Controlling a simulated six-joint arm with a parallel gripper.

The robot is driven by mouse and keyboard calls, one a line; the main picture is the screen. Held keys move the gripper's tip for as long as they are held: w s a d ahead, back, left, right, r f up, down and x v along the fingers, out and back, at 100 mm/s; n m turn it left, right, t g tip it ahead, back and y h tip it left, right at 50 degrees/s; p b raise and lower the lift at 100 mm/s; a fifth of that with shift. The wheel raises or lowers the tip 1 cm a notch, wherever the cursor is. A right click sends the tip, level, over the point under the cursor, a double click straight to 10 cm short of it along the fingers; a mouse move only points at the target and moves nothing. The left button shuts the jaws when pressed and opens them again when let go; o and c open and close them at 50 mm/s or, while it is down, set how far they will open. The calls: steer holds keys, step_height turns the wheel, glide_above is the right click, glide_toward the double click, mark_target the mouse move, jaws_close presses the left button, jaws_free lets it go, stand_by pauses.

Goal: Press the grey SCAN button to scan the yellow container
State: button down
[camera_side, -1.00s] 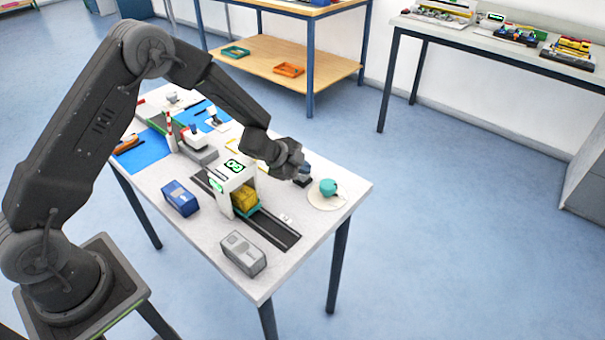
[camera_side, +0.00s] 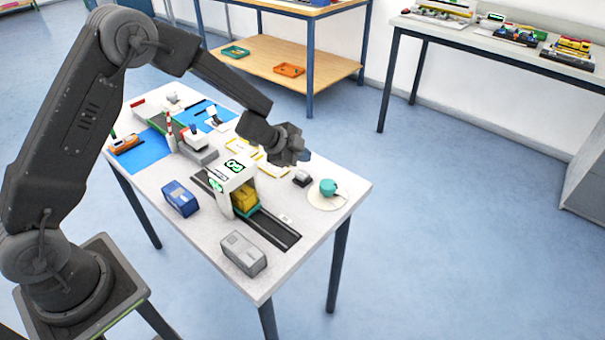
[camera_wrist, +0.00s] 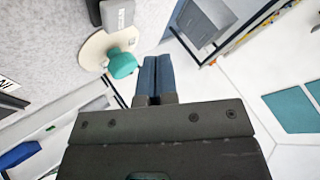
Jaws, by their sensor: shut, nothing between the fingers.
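The yellow container (camera_side: 245,198) sits under the white scanner gate (camera_side: 236,174), on a dark track. The gate's top display shows green marks. The small grey and dark button box (camera_side: 302,178) stands on the table between the track and a teal cup. What looks like the same box (camera_wrist: 117,14) is cut by the top edge of the wrist view; its lettering is not readable. My gripper (camera_side: 305,156) is shut and empty, above and apart from the button box. Its blue fingers (camera_wrist: 154,78) are together in the wrist view.
The teal cup (camera_side: 328,187) stands on a round mat (camera_side: 319,203) near the table's right corner. A blue container (camera_side: 180,198) and a grey container (camera_side: 243,252) flank the gate area. The track's front end (camera_side: 277,233) is clear.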

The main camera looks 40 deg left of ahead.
steer(key=shift+r, duration=1.15)
steer(key=s+a+r+n+t+y, duration=0.1)
steer(key=s+a+r+n+y, duration=0.3)
steer(key=r, duration=0.5)
steer(key=s+a+r+n+t+y, duration=0.15)
steer(key=s+r+n, duration=0.25)
steer(key=s+r, duration=0.4)
steer(key=s+d+r+n+g+h, duration=0.1)
steer(key=s+d+n+g, duration=0.1)
steer(key=s, duration=0.9)
steer(key=s+d+r+n+g, duration=0.2)
steer(key=s+d+n+g, duration=0.1)
steer(key=s, duration=0.8)
steer(key=shift+d+n+h, duration=0.3)
steer(key=shift+n+h, duration=0.05)
steer(key=shift+n, duration=0.05)
